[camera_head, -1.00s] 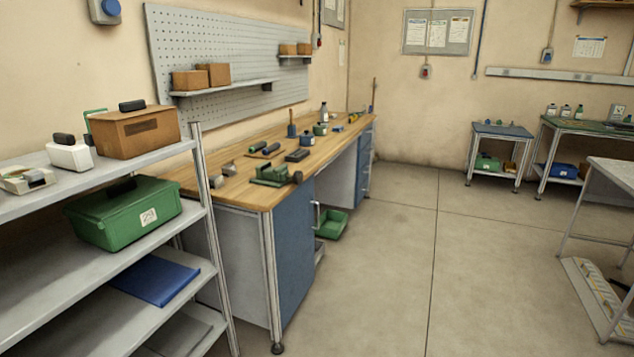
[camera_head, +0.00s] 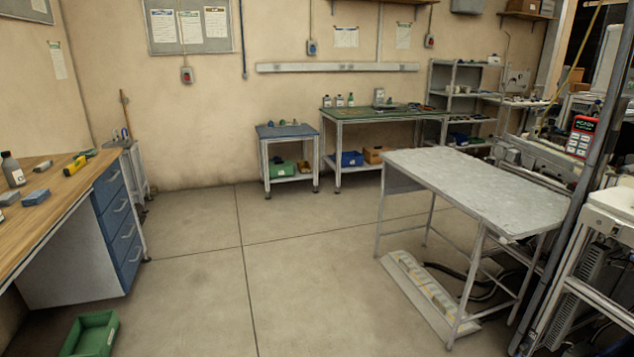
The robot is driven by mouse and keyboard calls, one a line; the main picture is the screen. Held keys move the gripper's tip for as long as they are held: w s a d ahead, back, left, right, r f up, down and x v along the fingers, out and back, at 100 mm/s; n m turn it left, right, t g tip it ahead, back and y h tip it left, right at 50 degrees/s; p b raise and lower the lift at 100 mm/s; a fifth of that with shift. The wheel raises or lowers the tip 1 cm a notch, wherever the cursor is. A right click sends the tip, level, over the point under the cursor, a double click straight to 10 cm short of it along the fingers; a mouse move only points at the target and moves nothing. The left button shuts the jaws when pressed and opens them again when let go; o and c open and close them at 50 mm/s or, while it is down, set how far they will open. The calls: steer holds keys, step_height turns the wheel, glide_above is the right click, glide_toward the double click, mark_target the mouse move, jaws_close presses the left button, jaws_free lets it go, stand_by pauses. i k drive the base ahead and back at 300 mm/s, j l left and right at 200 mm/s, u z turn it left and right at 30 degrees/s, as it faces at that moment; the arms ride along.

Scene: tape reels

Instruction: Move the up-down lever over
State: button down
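I cannot make out an up-down lever for certain in this view. Small wall-mounted boxes hang on cables on the far wall: one with a red part (camera_head: 187,75) below the notice board, one with a blue part (camera_head: 312,47), and another with a red part (camera_head: 429,41) farther right. They are too small to tell whether any carries a lever. A red and black panel (camera_head: 582,135) stands among the machines at the right; its controls are too small to read. My gripper is not in view.
A wooden workbench (camera_head: 62,195) with blue drawers is at the left, a green bin (camera_head: 91,334) on the floor before it. A grey metal table (camera_head: 470,185) stands at the right. A small blue-topped table (camera_head: 286,131) and a green-topped bench (camera_head: 370,113) line the far wall. The middle floor is open.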

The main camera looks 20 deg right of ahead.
mark_target(601, 240)
steer(key=i+l+z, duration=0.1)
steer(key=i+z, duration=0.25)
steer(key=i, duration=0.3)
steer(key=i+z, duration=0.3)
steer(key=i, duration=0.3)
steer(key=i+j+z, duration=0.2)
steer(key=i+z, duration=0.15)
steer(key=i, duration=0.25)
steer(key=i+z, duration=0.15)
steer(key=i, duration=0.35)
steer(key=z, duration=1.8)
